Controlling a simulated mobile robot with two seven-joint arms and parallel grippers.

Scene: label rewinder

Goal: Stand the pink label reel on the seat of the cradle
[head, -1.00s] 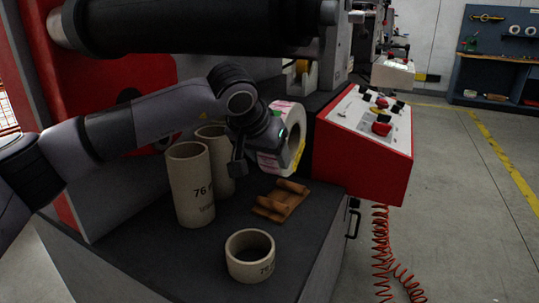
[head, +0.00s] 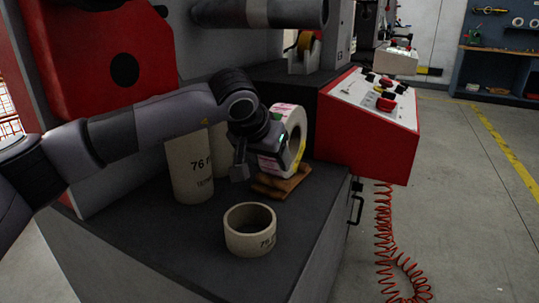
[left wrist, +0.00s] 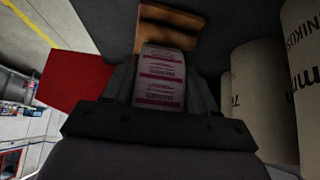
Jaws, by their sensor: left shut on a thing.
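The pink label reel (head: 295,128), a white roll with pink print and an open core, is upright in my left gripper (head: 262,162). In the left wrist view the reel's printed face (left wrist: 162,80) sits between the two fingers (left wrist: 162,92). The wooden cradle (head: 281,186) lies on the dark bench top directly below the reel. The reel's lower edge overlaps the cradle in the head view, and I cannot tell whether they touch. The cradle (left wrist: 168,30) also shows just beyond the reel in the left wrist view. My right gripper is not in view.
A short cardboard core (head: 250,230) stands in front of the cradle. Taller cores (head: 188,170) stand to its left, partly behind my left arm. A red control box (head: 368,130) stands close on the right. The front of the bench (head: 190,255) is clear.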

